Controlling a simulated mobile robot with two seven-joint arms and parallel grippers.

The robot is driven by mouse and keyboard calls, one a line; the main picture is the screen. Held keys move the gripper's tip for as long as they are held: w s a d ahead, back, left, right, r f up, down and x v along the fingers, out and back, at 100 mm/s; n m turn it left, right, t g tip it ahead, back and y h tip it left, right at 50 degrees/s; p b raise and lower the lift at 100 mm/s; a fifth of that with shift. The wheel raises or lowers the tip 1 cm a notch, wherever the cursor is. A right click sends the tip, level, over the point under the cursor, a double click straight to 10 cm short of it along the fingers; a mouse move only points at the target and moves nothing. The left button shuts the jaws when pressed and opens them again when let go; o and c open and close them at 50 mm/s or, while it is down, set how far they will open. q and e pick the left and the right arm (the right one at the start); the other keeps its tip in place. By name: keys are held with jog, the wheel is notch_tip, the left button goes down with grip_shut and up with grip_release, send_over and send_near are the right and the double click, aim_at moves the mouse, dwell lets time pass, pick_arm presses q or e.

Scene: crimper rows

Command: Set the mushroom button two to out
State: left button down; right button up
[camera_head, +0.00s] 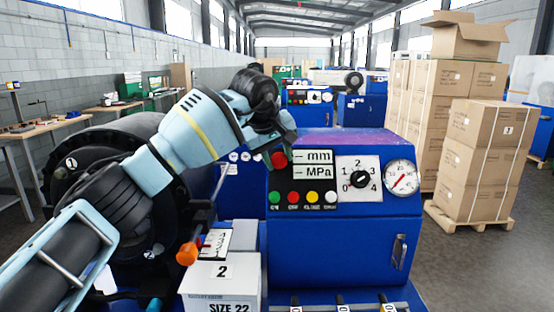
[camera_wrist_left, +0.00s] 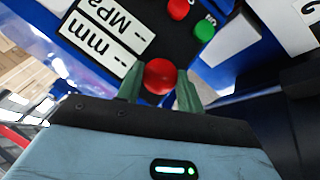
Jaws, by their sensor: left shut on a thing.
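A red mushroom button (camera_head: 279,160) stands at the upper left of the black control panel on the blue machine. In the left wrist view the red button (camera_wrist_left: 160,76) lies between the two green fingers of my left gripper (camera_wrist_left: 160,88). The fingers are shut on its sides. In the head view my left gripper (camera_head: 280,146) reaches the button from above and partly covers it. I cannot tell whether the button is in or out. No number shows on it. My right gripper is not in view.
Beside the button are mm and MPa displays (camera_head: 313,165), a row of small coloured buttons (camera_head: 294,198), a rotary knob (camera_head: 360,180) and a gauge (camera_head: 402,177). An orange-tipped lever (camera_head: 187,253) and a white box (camera_head: 222,282) stand at lower left. Stacked cartons (camera_head: 490,150) are at right.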

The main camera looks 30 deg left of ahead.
pick_arm(q)
jog(key=shift+d+r, duration=0.1)
jog(key=c, duration=1.3)
grip_release()
jog(key=shift+o, duration=0.7)
jog(key=shift+s, duration=0.1)
jog(key=shift+s+r, duration=0.1)
jog(key=v, duration=0.8)
